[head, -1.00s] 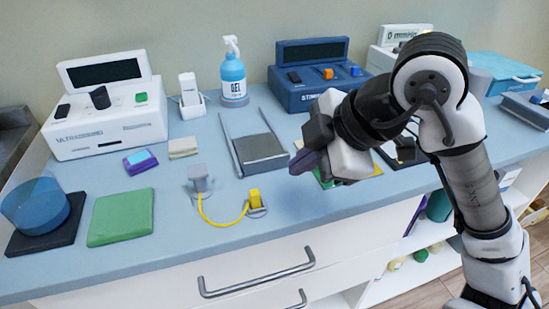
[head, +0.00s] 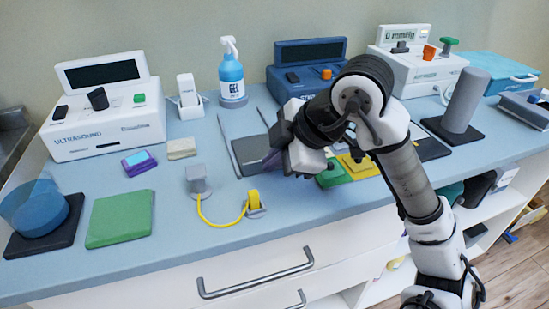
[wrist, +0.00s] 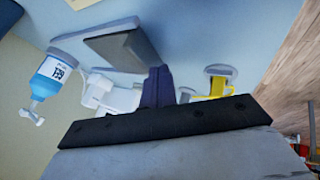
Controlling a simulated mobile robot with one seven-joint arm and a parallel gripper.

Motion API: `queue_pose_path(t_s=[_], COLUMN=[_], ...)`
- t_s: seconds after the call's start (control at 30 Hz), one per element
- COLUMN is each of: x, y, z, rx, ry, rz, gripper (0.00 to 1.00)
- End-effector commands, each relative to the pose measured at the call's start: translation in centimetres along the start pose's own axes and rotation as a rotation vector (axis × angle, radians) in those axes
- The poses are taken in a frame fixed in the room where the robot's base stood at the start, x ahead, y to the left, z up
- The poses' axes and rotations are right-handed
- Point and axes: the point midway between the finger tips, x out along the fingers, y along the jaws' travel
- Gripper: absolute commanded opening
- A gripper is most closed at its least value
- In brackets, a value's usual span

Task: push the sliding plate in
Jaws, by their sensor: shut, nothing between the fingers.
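The sliding plate (head: 251,156) is a dark grey slab lying between two thin metal rails on the blue counter. My gripper covers its right part in the head view. In the wrist view the plate (wrist: 122,50) shows almost whole, tilted in the picture. My gripper (head: 273,160) is shut and empty, low over the counter at the plate's near right side. Its dark purple fingers (wrist: 158,88) also show in the wrist view, close to one end of the plate. I cannot tell whether they touch it.
A grey socket (head: 198,182) with a yellow cable and plug (head: 254,201) lies near left of my gripper. The gel bottle (head: 232,76) and blue stimulator (head: 300,78) stand behind. A green and yellow board (head: 345,170) and a grey cylinder (head: 463,100) are to the right.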

Motion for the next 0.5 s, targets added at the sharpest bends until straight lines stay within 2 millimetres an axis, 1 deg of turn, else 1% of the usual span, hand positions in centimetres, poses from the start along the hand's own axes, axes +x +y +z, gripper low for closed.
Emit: queue_pose_path(t_s=[0.07, 0.17, 0.3, 0.4, 0.5], x=[0.5, 1.6, 3.5, 4.6, 5.5], y=[0.8, 2.9, 6.6, 9.0, 10.7], z=[0.0, -0.1, -0.1, -0.1, -0.1], rx=[0.001, 0.000, 0.002, 0.001, 0.001], ry=[0.001, 0.001, -0.001, 0.000, 0.000], rz=[-0.003, -0.004, -0.003, -0.002, -0.001], gripper=[0.00, 0.00, 0.00, 0.00, 0.00])
